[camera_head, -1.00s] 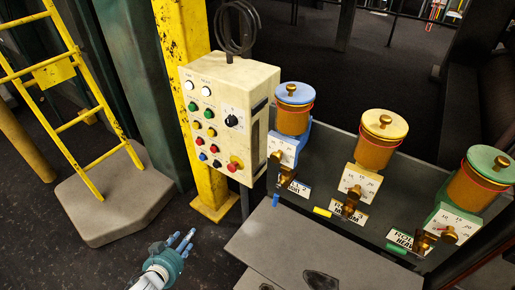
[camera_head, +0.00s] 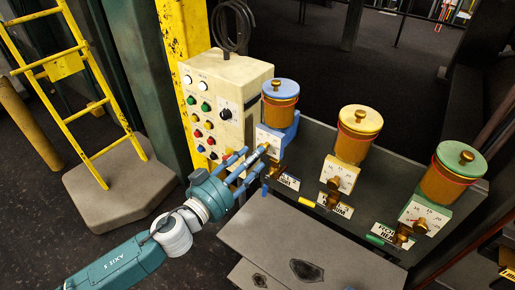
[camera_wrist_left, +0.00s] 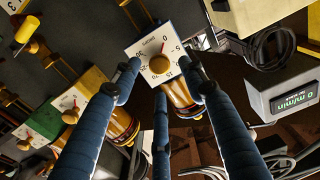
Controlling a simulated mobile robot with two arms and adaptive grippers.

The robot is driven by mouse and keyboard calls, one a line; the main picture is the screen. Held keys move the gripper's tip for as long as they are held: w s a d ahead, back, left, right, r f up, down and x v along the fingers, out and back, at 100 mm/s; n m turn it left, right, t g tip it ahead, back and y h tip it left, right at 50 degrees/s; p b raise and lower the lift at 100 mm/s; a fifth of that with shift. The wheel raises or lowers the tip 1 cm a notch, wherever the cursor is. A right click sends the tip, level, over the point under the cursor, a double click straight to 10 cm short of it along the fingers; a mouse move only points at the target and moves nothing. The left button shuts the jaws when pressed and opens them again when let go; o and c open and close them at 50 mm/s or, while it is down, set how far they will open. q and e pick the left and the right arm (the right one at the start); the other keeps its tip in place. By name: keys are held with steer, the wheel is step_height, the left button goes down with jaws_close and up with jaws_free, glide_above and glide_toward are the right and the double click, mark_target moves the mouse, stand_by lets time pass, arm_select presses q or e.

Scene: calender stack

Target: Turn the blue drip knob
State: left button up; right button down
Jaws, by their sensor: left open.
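The blue-lidded oil cup (camera_head: 281,105) stands at the left of a row of three. Its white dial plate (camera_head: 270,140) faces me, and the brass drip knob is partly hidden behind my fingers in the head view. In the left wrist view the round brass knob (camera_wrist_left: 160,64) sits in the middle of the white dial plate (camera_wrist_left: 152,42). My left gripper (camera_head: 255,157) is open, its blue fingers pointing at the dial. In the left wrist view its fingertips (camera_wrist_left: 160,80) are spread around the knob; I cannot tell whether they touch it. My right gripper is out of view.
The yellow-lidded cup (camera_head: 356,135) and green-lidded cup (camera_head: 450,175) stand to the right on the same dark shelf. A cream control box (camera_head: 230,95) with coloured buttons stands close to the left of the blue cup. A grey plate (camera_head: 300,240) lies below.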

arm_select(q)
steer(key=shift+x, duration=1.5)
steer(key=shift+a, duration=0.1)
steer(key=shift+c, duration=0.5)
steer(key=shift+w, duration=0.1)
jaws_close()
